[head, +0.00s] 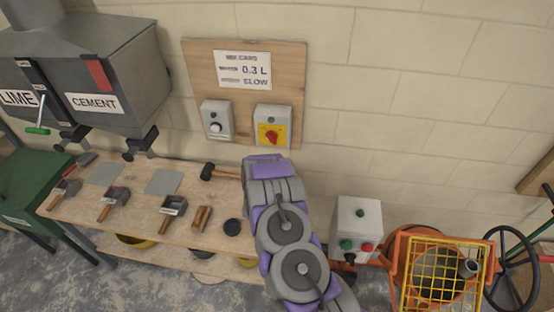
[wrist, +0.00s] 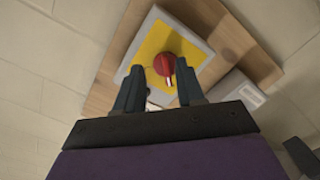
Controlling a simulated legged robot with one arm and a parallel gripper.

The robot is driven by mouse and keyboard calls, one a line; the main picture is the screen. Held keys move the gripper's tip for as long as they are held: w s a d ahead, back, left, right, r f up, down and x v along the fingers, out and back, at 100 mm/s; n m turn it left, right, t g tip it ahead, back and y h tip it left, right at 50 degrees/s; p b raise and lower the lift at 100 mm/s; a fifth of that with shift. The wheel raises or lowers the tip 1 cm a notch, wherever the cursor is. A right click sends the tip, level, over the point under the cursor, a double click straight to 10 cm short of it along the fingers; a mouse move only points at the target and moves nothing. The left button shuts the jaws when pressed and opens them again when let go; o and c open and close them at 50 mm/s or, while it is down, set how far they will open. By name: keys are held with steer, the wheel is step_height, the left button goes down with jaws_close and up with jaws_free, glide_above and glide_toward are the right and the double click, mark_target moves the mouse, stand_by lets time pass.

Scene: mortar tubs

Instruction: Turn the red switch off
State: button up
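The red switch (head: 270,136) is a rotary knob on a yellow plate, set in a grey box (head: 284,113) on the wooden wall board. In the wrist view the red knob (wrist: 166,65) shows on its yellow plate (wrist: 158,43), with a pale mark on its lower side. My gripper (wrist: 158,83) is open, one finger on either side of the knob's lower edge in the picture. I cannot tell whether the fingers touch it. In the head view my arm reaches up just below the switch box; the fingers are hidden there.
A second grey box (head: 217,112) with a dial is left of the switch box, below a paper sign (head: 243,70). A bench (head: 150,217) with scoops and a mallet (head: 210,172) lies below. A control box (head: 357,222) and orange mixer (head: 398,257) stand right.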

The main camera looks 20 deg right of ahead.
steer(key=w+a+b+v, duration=0.1)
steer(key=b+v, duration=0.2)
steer(key=v, duration=2.5)
steer(key=shift+a+f, duration=0.15)
steer(key=shift+a, duration=0.4)
